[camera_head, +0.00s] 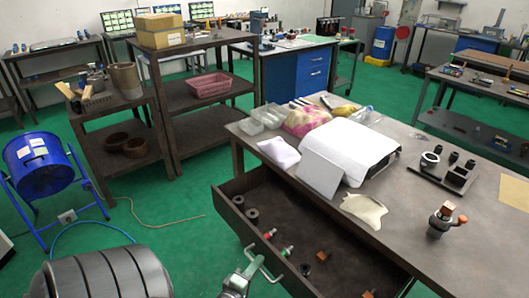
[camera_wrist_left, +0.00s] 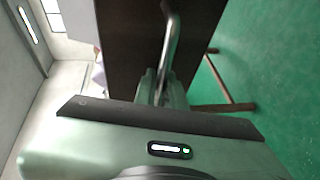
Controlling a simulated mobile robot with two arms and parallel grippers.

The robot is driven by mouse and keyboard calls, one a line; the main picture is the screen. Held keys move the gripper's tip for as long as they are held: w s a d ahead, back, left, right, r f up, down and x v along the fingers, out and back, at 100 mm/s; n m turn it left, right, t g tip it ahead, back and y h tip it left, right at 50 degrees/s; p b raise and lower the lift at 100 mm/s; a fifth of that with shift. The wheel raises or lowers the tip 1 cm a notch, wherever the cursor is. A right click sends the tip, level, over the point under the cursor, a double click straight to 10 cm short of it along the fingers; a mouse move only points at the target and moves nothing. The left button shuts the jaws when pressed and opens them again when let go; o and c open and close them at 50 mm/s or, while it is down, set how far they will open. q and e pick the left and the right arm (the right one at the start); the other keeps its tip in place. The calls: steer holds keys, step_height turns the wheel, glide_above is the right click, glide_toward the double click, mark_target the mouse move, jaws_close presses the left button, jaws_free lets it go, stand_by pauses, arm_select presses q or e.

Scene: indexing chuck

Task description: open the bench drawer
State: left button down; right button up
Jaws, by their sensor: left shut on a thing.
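The bench drawer (camera_head: 310,240) stands pulled out from under the brown bench (camera_head: 440,225). Its inside shows, with dark rings, small red and green parts and copper-coloured blocks lying in it. A metal bar handle (camera_head: 264,263) sits on its front. My left gripper (camera_head: 248,268) is at the handle, shut on it. In the left wrist view the handle (camera_wrist_left: 172,45) runs down between the fingers (camera_wrist_left: 160,90), with the dark drawer front (camera_wrist_left: 130,50) beyond. My right gripper is not in view.
On the bench are a white machine (camera_head: 350,150), a pale cloth (camera_head: 364,210), a black fixture plate (camera_head: 445,170) and a small chuck (camera_head: 440,220). A blue fan (camera_head: 40,165) stands at the left.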

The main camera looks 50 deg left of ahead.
arm_select(q)
steer(key=shift+s, duration=0.15)
steer(key=c, duration=1.5)
jaws_free()
steer(key=b+v, duration=0.1)
steer(key=v, duration=0.6)
steer(key=shift+s, duration=0.4)
